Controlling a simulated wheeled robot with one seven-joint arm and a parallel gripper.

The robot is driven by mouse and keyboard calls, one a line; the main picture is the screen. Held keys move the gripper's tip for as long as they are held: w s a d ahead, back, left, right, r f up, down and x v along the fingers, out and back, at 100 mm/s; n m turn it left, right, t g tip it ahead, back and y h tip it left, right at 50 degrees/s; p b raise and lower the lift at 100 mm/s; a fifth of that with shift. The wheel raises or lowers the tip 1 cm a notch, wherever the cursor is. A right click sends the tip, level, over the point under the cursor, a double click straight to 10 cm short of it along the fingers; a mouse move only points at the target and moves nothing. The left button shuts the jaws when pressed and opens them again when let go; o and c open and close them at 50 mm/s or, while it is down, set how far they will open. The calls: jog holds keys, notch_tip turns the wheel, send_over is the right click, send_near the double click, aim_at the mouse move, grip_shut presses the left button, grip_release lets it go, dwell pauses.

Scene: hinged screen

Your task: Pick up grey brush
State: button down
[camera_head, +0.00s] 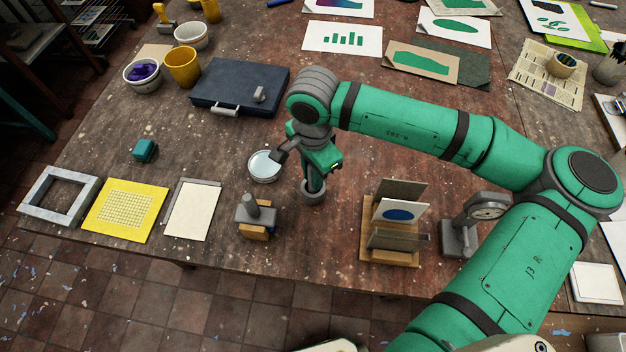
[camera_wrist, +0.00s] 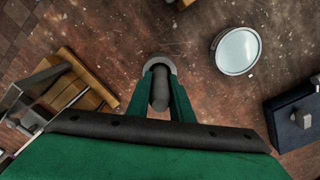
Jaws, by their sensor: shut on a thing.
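The grey brush (camera_head: 313,196) stands upright below my gripper in the head view, with a round grey foot and a slim stem. My gripper (camera_head: 315,178) is shut on its stem from above. In the wrist view the dark stem of the brush (camera_wrist: 160,88) is between the two green fingers, and its lighter round foot shows beyond them. The foot is at or close to the table top; I cannot tell whether it touches. The fingers hide part of the stem.
A round pale dish (camera_head: 264,166) lies just left of the brush. A grey-handled block tool (camera_head: 257,216) stands at the front left, a wooden rack (camera_head: 392,255) at the front right. A dark blue case (camera_head: 238,87) lies behind. Bare table surrounds the brush.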

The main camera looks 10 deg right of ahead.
notch_tip(320, 180, up, 10)
jog(key=shift+r, duration=0.1)
dwell(0.5)
dwell(1.1)
jog(key=shift+s, duration=0.1)
jog(key=shift+a, duration=0.1)
dwell(0.8)
